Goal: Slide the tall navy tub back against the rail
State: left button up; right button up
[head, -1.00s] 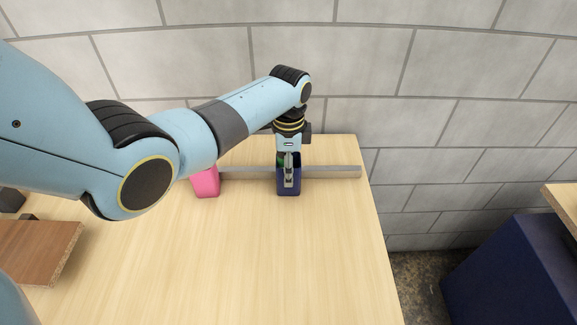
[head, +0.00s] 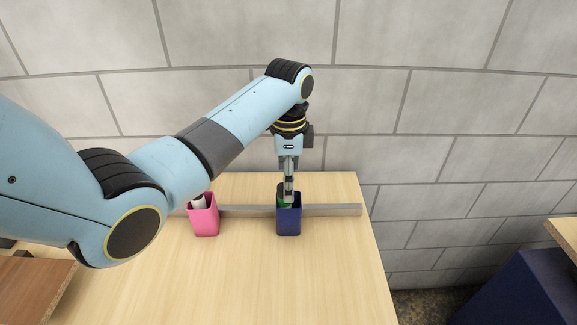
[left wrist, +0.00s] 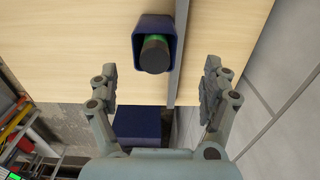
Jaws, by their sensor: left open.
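The tall navy tub (head: 289,222) stands upright on the wooden table in front of the grey rail (head: 334,210), near the rail's right half. In the left wrist view the tub (left wrist: 153,21) lies right alongside the rail (left wrist: 175,88), with no clear gap between them. A green and dark item (left wrist: 154,55) stands inside the tub. My left gripper (head: 288,194) points down just above the tub's mouth and partly hides its back. In the left wrist view the left gripper (left wrist: 160,88) is open, with nothing between its fingers. My right gripper is not in view.
A pink tub (head: 204,220) with a white item in it stands to the left, by the rail's left end. A block wall rises behind the table. The table front is clear. A brown board (head: 35,290) lies at far left, a navy block (head: 515,292) at right.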

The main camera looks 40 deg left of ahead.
pick_arm(q)
jog(key=shift+r, duration=1.6)
